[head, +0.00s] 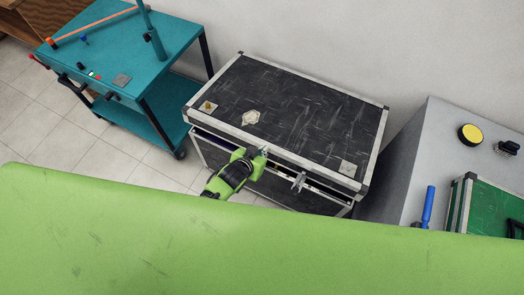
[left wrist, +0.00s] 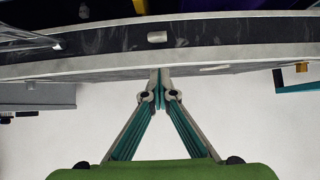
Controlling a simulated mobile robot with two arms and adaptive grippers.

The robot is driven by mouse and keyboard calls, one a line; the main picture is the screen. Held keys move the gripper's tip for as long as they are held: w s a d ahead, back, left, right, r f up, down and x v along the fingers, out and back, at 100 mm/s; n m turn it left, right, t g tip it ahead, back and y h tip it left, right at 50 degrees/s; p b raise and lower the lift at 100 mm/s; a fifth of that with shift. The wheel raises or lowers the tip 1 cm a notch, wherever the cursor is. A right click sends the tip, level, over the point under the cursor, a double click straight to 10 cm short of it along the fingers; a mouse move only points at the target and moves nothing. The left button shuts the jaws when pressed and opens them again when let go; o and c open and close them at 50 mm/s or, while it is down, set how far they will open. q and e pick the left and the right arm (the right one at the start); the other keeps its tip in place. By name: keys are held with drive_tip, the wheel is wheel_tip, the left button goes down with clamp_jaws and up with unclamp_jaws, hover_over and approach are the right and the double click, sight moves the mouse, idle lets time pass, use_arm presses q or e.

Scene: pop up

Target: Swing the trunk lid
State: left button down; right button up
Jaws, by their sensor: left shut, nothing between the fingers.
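The trunk (head: 300,110) is a black, scuffed chest with metal edging and corner caps, standing against the wall. Its lid (head: 310,118) is slightly raised, with a narrow gap along the front. A metal latch (head: 299,182) shows at the front edge. My left gripper (head: 262,153) is at the front edge of the lid, left of the latch. In the left wrist view its fingertips (left wrist: 161,76) are together and empty, right at a metal-edged strip of the trunk (left wrist: 220,68). I cannot tell whether they touch it. My right gripper is not in view.
A teal cart (head: 130,50) with tools on top stands to the left. A grey unit (head: 440,140) with a yellow round button stands close to the trunk's right. A green case (head: 490,210) is at the far right. Tiled floor (head: 110,155) is free between cart and trunk.

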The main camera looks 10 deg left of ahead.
use_arm(q)
drive_tip(key=shift+w+r+p, duration=0.15)
drive_tip(key=shift+r+p, duration=0.5)
drive_tip(key=shift+r, duration=0.3)
drive_tip(key=shift+r, duration=0.1)
drive_tip(key=w+d+r+p, duration=0.1)
drive_tip(key=w+r+p, duration=0.2)
drive_tip(key=r, duration=0.4)
drive_tip(key=w+d+r+p, duration=0.1)
drive_tip(key=w+r+p, duration=0.1)
drive_tip(key=r+p, duration=0.3)
drive_tip(key=shift+w+r+p, duration=0.3)
drive_tip(key=shift+w+r, duration=0.1)
drive_tip(key=shift+r, duration=0.6)
drive_tip(key=c, duration=2.9)
unclamp_jaws()
drive_tip(key=o, duration=0.5)
drive_tip(key=shift+o, duration=0.2)
